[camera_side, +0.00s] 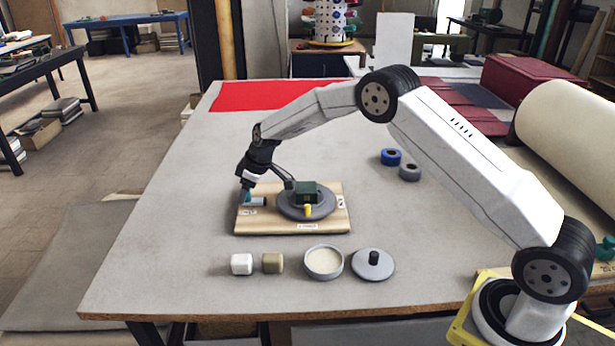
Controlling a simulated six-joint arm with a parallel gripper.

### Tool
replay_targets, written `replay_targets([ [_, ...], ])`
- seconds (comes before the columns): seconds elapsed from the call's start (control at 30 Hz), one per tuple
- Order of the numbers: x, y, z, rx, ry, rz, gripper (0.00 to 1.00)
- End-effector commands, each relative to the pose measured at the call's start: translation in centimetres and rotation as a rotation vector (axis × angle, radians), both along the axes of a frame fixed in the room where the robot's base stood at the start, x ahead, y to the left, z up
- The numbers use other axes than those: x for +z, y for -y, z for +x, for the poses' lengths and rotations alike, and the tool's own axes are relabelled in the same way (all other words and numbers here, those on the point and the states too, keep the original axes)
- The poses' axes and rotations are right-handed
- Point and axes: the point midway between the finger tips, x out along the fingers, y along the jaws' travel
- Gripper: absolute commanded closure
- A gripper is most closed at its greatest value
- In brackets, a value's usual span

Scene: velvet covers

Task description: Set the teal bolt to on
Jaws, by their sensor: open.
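The wooden board (275,225) lies on the grey table and carries small white labels, too small to read. At its left end is a small bolt (257,202) with a grey barrel and a bit of teal showing. My gripper (246,192) is open and points down at the left end of the board, right at the bolt. Its fingers hide part of the bolt, so I cannot tell the bolt's setting or whether they touch it. A round grey turntable (290,208) on the board bears a dark green block (306,190) and a yellow piece (308,209).
In front of the board are a white cube (242,264), a tan cube (272,262), a round pot (323,262) and a knobbed lid (373,264). Blue tape (391,157) and grey tape (410,172) lie behind right. Red cloth (265,96) lies at the back; the table's left is clear.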

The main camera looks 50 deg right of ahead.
Motion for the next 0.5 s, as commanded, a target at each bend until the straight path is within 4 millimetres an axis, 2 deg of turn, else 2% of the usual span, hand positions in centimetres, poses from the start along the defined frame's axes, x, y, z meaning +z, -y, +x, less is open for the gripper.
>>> replay_targets([
  [0.37,-0.37,-0.12,0.16,0.0,0.001,0.0,0.3],
  [0.4,-0.38,-0.11,0.15,0.0,0.001,0.0,0.33],
  [0.47,-0.38,-0.11,0.15,0.0,0.001,0.0,0.52],
  [0.5,-0.38,-0.11,0.15,0.0,0.001,0.001,0.65],
])
